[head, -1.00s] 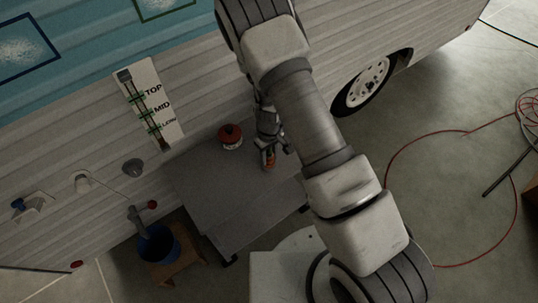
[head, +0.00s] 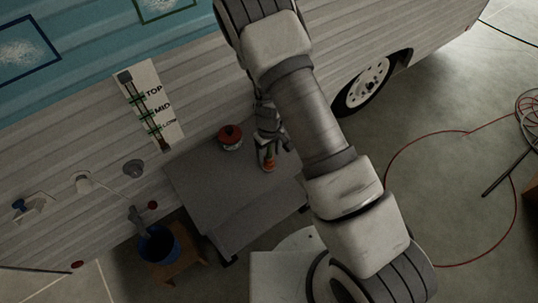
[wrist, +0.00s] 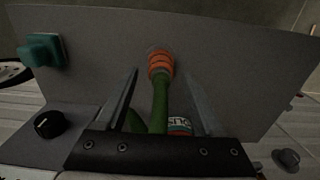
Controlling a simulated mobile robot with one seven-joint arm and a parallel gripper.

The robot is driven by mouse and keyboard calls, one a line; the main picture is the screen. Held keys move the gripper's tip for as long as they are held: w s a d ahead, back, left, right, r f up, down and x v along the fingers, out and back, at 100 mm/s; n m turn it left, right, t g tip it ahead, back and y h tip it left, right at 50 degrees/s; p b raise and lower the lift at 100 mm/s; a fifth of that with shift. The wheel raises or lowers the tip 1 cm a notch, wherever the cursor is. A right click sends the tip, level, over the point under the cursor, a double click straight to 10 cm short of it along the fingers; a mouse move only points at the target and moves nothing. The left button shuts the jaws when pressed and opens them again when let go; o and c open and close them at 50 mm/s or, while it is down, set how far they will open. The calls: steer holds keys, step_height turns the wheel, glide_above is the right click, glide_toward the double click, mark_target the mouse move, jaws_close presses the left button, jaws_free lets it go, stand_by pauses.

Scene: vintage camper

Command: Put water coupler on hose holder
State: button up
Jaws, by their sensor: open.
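The water coupler (wrist: 160,62) is an orange ribbed piece on the end of a green hose (wrist: 160,105). It is at the grey table, and it also shows as a small orange spot in the head view (head: 269,163). My gripper (wrist: 161,73) is open, with one finger on each side of the coupler and hose and visible gaps between. In the head view my gripper (head: 272,153) is low over the table. I cannot tell for sure which fitting is the hose holder; a white fitting (head: 84,184) is on the camper wall.
A red can (head: 230,137) stands on the grey table (head: 210,185), left of my gripper. A blue bucket (head: 160,244) sits on a wooden stool. A level gauge (head: 150,105) is on the camper wall. A red hose (head: 388,185) lies on the floor at right.

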step_height(320, 180, up, 11)
step_height(320, 180, up, 11)
steer(key=m+y, duration=0.1)
steer(key=m, duration=0.1)
glide_above(269, 156)
steer(key=s+d, duration=0.1)
steer(key=s+d+r+m+t+y, duration=0.1)
steer(key=s+d+r, duration=0.1)
steer(key=r, duration=0.4)
steer(key=s+d+r+t, duration=0.1)
steer(key=s+d+r, duration=0.15)
steer(key=r, duration=0.25)
steer(key=s+d+r+m+t+h, duration=0.1)
steer(key=s+d+r+m, duration=0.1)
steer(key=s+r, duration=0.3)
steer(key=s+d+r+m+t+h, duration=0.1)
steer(key=s+d+r+t, duration=0.1)
steer(key=s+d+r, duration=0.3)
steer(key=s, duration=0.3)
steer(key=shift+s+r+m+t+p, duration=0.2)
steer(key=shift+s+m+t+p, duration=0.1)
steer(key=shift+m, duration=0.1)
steer(key=shift+c, duration=0.2)
steer(key=shift+c, duration=1.2)
steer(key=shift+a, duration=0.1)
steer(key=shift+c, duration=0.2)
